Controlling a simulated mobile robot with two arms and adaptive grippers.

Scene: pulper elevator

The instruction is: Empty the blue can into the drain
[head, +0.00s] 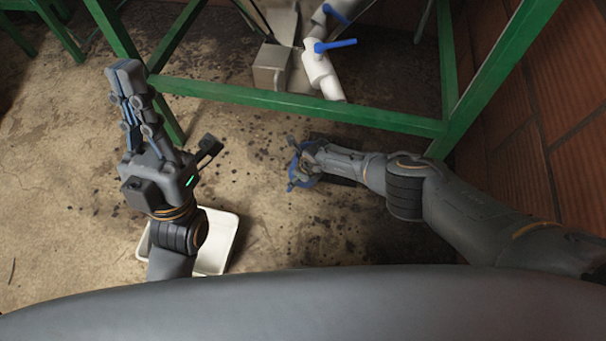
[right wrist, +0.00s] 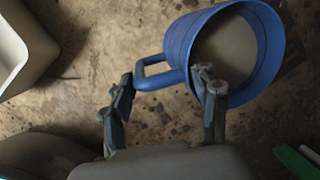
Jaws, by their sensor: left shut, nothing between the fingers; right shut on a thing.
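The blue can (head: 301,183) is low over the floor near the middle of the head view, partly hidden by my right gripper (head: 303,160). In the right wrist view, the can (right wrist: 181,42) has a side handle and its mouth shows a greyish-brown content. My right gripper's fingers (right wrist: 163,85) are around the handle side, shut on the can. A dark patch beside the can, mostly under my right arm, may be the drain (head: 344,180); its opening is hidden. My left gripper (head: 125,72) is shut and empty, raised at the left, away from the can.
A green metal frame (head: 300,104) crosses behind the can. White pipes with blue valve handles (head: 318,70) stand behind it. A brick wall (head: 560,110) bounds the right. A white tray (head: 222,240) sits on the floor under my left arm. Floor between the arms is clear.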

